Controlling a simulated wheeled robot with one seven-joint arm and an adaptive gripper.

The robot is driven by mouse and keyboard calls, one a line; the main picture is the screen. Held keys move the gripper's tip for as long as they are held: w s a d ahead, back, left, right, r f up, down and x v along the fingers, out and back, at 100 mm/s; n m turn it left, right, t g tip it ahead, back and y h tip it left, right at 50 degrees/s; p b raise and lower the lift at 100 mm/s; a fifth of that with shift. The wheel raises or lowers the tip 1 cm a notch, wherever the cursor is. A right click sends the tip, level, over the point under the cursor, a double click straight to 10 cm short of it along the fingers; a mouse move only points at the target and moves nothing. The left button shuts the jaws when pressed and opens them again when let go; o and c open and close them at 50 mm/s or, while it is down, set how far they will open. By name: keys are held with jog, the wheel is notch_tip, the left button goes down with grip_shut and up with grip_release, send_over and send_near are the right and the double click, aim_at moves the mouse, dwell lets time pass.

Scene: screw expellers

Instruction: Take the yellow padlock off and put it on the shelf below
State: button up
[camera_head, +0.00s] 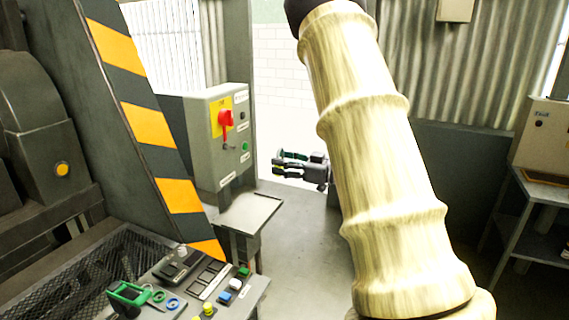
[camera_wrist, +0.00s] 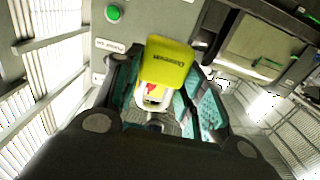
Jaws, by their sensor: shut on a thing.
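The yellow padlock (camera_wrist: 166,62) is between the teal-padded fingers of my gripper (camera_wrist: 163,85) in the wrist view. My gripper is shut on it. A small red and white detail shows just below its body and is too small to make out. In the head view my gripper (camera_head: 281,163) is right of the grey switch box (camera_head: 205,165), apart from it, and the padlock is hard to make out there. The red switch handle (camera_head: 226,117) on its yellow plate holds no visible padlock. The small grey shelf (camera_head: 247,211) is below the box, lower left of my gripper.
A control desk (camera_head: 205,285) with buttons and green-handled tools stands at front left. A striped yellow-black post (camera_head: 150,125) rises beside the box. A side table (camera_head: 540,190) is at far right. The floor (camera_head: 300,235) between is clear.

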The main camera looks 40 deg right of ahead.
jog(key=shift+s+d, duration=0.1)
jog(key=shift+s, duration=0.1)
dwell(0.3)
jog(key=p+v, duration=0.1)
jog(key=v, duration=0.6)
dwell(1.7)
dwell(0.4)
